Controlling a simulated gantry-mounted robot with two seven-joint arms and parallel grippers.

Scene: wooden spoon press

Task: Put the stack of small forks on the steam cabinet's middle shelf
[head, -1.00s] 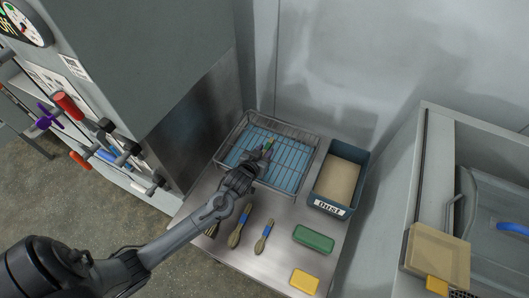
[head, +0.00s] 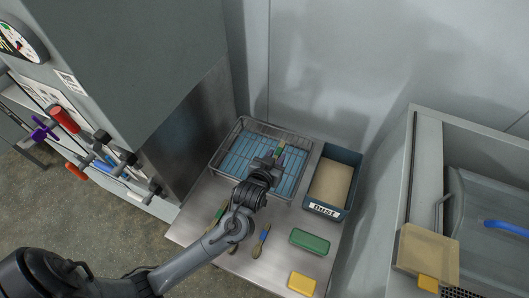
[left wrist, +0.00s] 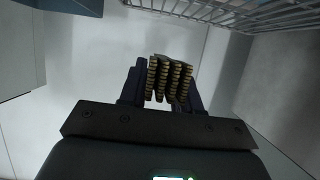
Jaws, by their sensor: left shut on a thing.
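My left gripper (head: 270,163) is over the wire basket with the blue bottom. It is shut on a stack of small forks (head: 281,151), of which a narrow end with a green band shows in the head view. In the left wrist view, the stack (left wrist: 170,80) shows as several thin brown layers side by side between the fingers (left wrist: 165,85). No middle shelf is visible, and I cannot tell for sure which grey housing is the steam cabinet. My right gripper is not in view.
The wire basket (head: 217,158) stands at the back of the steel table (head: 205,240), beside a labelled dust bin (head: 325,209). Banded bundles (head: 264,236) lie in front, partly behind my arm. A green block (head: 311,240) and a yellow block (head: 301,284) lie at the right.

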